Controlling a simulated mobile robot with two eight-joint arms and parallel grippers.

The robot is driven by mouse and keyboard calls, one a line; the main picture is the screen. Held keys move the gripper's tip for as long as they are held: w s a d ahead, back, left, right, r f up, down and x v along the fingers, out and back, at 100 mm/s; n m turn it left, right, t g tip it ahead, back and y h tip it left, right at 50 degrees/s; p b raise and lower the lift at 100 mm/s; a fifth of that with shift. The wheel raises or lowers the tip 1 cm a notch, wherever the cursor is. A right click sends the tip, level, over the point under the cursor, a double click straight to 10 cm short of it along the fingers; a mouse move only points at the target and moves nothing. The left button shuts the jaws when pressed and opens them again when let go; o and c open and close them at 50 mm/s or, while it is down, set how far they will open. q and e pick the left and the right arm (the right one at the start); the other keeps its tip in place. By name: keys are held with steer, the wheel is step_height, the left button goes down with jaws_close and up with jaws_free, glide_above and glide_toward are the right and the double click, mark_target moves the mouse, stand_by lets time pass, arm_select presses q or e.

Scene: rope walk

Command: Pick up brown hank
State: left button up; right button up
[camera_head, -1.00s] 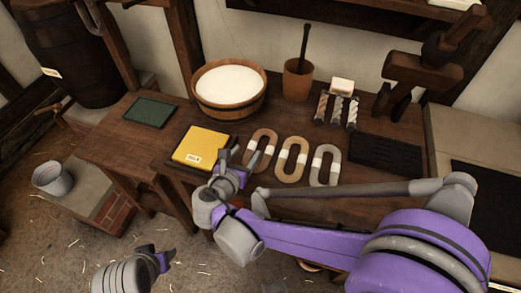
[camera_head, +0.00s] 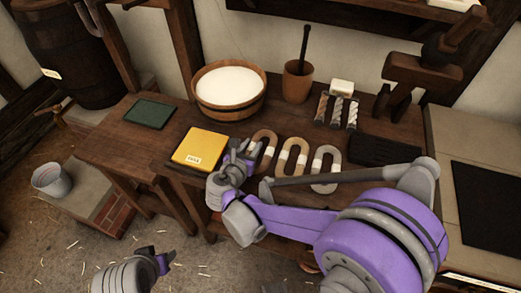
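The brown hank (camera_head: 264,136) is a U-shaped coil with a pale band, lying on the wooden bench as the leftmost of three hanks. A tan hank (camera_head: 293,145) and a grey hank (camera_head: 325,160) lie to its right. My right gripper (camera_head: 243,151) is at the brown hank's left leg, its fingers apart. It hides part of that leg; I cannot tell whether it touches it. My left gripper (camera_head: 163,254) is open and empty, low over the floor at the bottom left.
A yellow labelled book or box (camera_head: 201,145) lies just left of my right gripper. A wooden tub of white contents (camera_head: 230,112), a brown cup with a dark stick (camera_head: 298,86) and several small twisted rope samples (camera_head: 337,112) stand behind. A green pad (camera_head: 148,114) lies left.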

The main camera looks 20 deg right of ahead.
jaws_close()
steer(key=shift+r, duration=0.15)
